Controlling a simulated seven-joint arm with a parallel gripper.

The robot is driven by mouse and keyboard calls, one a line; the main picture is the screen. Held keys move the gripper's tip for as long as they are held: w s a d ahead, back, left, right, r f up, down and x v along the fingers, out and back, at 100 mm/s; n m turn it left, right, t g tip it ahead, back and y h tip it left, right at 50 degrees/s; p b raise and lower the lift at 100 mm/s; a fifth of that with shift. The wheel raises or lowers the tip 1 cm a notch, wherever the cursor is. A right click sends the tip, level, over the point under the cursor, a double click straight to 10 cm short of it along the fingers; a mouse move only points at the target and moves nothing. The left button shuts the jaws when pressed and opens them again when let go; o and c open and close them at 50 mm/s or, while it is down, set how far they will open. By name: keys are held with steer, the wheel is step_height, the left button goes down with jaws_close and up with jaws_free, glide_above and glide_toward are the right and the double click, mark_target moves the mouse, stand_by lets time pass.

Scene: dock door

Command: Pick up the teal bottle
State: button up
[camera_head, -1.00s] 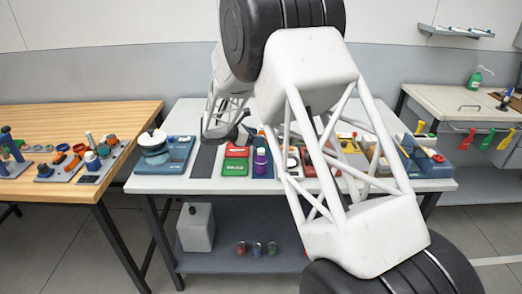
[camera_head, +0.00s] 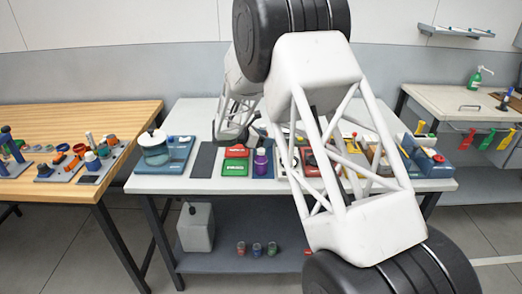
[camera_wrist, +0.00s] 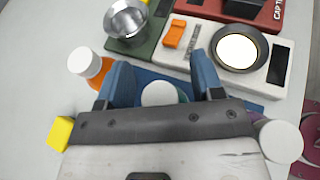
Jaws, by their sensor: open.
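A bottle with a round white cap (camera_wrist: 159,93) stands between my gripper's fingers in the wrist view. A sliver of teal body (camera_wrist: 184,97) shows beside the cap, so it appears to be the teal bottle. My gripper (camera_wrist: 160,74) is open, with one blue finger on each side of the cap. Whether the fingers touch the bottle cannot be told. The lower body is hidden under the cap and the gripper. In the head view my gripper (camera_head: 236,138) is over the middle table, and I cannot make out the teal bottle there.
A white-capped orange bottle (camera_wrist: 88,64) is close outside the left finger. A white-capped purple bottle (camera_wrist: 281,141) is to the right. A yellow block (camera_wrist: 60,133) lies at lower left. A metal cup (camera_wrist: 126,19) and a black-rimmed dish (camera_wrist: 238,51) stand beyond the fingers.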

steer(key=c, duration=1.1)
steer(key=shift+r, duration=0.1)
jaws_close()
step_height(320, 180, up, 10)
